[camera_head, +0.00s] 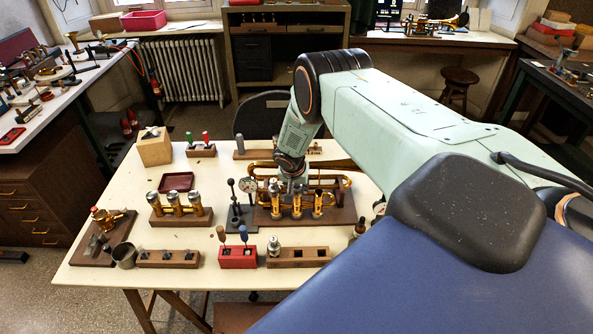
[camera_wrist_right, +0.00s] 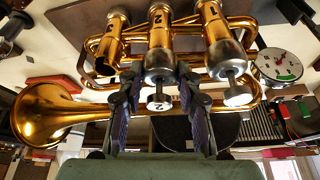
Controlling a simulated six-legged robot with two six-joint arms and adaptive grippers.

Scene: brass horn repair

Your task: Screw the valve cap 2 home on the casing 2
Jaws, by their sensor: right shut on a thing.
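The brass horn (camera_head: 337,183) lies on a wooden board (camera_head: 347,214) on the bench, its three valve casings in a row. In the right wrist view, casing 2 (camera_wrist_right: 160,32) is the middle one. The silver valve cap 2 (camera_wrist_right: 160,61) sits at its end, with a stem and a button marked 2 (camera_wrist_right: 160,102). My right gripper (camera_wrist_right: 160,76) is shut on valve cap 2, one finger on each side. I cannot tell how far the cap is threaded. My left gripper is not in view.
A dial gauge (camera_head: 249,186) stands close left of the horn. A red block with screwdrivers (camera_head: 238,258) and a wooden block (camera_head: 312,257) sit in front. A valve rack (camera_head: 182,217) stands left. Bare bench lies around the small dark red tray (camera_head: 176,182).

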